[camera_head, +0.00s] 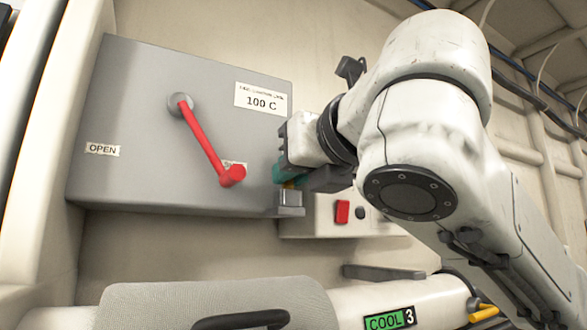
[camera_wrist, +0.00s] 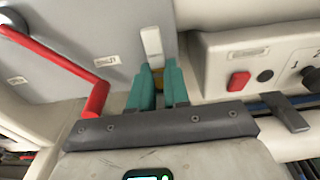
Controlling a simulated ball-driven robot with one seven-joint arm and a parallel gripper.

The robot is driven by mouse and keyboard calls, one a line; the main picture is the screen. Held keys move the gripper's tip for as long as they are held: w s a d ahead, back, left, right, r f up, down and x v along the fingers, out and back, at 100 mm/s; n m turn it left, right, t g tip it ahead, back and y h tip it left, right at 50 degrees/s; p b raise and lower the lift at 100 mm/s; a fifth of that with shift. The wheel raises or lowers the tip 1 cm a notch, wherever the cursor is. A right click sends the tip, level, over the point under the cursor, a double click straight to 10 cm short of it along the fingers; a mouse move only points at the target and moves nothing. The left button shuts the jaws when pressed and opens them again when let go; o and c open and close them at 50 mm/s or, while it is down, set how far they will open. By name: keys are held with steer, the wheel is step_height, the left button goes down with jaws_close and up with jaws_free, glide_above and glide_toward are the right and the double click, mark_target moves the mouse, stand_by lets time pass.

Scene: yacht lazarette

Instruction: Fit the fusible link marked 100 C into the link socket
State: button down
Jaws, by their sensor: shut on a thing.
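My gripper (camera_wrist: 159,84) has teal fingers shut on a small brass-coloured piece (camera_wrist: 158,74), which looks like the fusible link. Its marking cannot be read. A pale metal fitting (camera_wrist: 152,41), probably the link socket, lies just beyond the fingertips. In the head view this metal fitting (camera_head: 290,198) sits at the lower right corner of the grey box (camera_head: 150,120), just below my gripper (camera_head: 284,176). The fingers and wrist hide much of the link, so I cannot tell whether it touches the socket. A label (camera_head: 262,98) on the box reads 100 C.
A red lever (camera_head: 207,143) stands out from the box, left of my gripper. An OPEN label (camera_head: 103,149) is at the box's left. A pale panel with a red switch (camera_head: 342,212) and knobs is to the right. Below is a COOL 3 sign (camera_head: 389,319).

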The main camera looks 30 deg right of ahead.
steer(key=shift+f, duration=0.45)
steer(key=c, duration=1)
jaws_free()
steer(key=s, duration=0.3)
steer(key=s+b, duration=0.1)
steer(key=s, duration=0.3)
steer(key=s+r+b, duration=0.1)
steer(key=s, duration=0.2)
steer(key=shift+s, duration=0.35)
